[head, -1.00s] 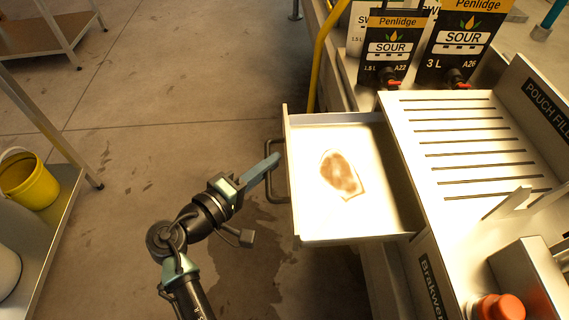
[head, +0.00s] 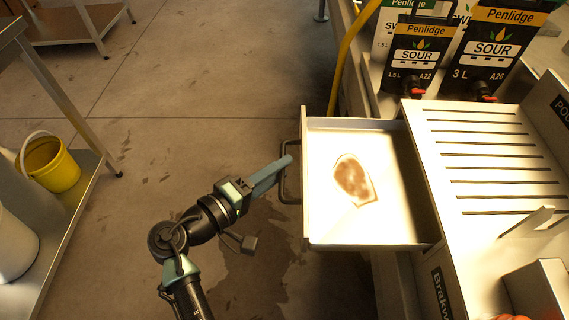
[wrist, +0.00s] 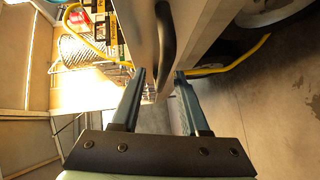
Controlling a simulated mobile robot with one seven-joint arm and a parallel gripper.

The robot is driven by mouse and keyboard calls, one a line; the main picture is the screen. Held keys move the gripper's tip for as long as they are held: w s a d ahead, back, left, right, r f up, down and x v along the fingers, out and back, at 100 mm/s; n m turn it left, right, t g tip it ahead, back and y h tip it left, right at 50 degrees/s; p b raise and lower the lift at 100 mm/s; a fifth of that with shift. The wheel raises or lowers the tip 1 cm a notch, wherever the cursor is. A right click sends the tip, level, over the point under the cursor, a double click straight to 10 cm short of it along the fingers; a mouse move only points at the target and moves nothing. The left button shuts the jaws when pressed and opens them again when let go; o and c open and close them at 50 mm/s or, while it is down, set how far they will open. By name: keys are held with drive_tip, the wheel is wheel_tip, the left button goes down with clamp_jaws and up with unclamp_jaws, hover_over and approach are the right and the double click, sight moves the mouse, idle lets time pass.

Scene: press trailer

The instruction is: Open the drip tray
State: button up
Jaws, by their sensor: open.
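The drip tray (head: 420,205) is a pale, shallow drawer pulled well out to the left from under the slotted drainboard. A brown stain (head: 353,181) lies on its bright floor. Its dark bar handle (head: 285,185) is on the front panel, and it also shows in the wrist view (wrist: 166,40). My gripper (head: 287,161) is open at the handle. In the wrist view the two fingers (wrist: 160,76) are apart, with the handle bar ahead between them in the picture. I cannot tell whether either finger touches it.
The slotted drainboard (head: 480,150) adjoins the tray on the right. Penlidge sour containers (head: 490,50) with red taps stand behind. A yellow pipe (head: 345,60) rises beyond the tray. A shelf with a yellow bucket (head: 52,165) is at left. Open floor (head: 200,90) lies between.

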drive_tip(key=v, duration=1)
drive_tip(key=shift+s+a+p, duration=0.2)
drive_tip(key=shift+a+p, duration=0.1)
drive_tip(key=shift+p, duration=0.15)
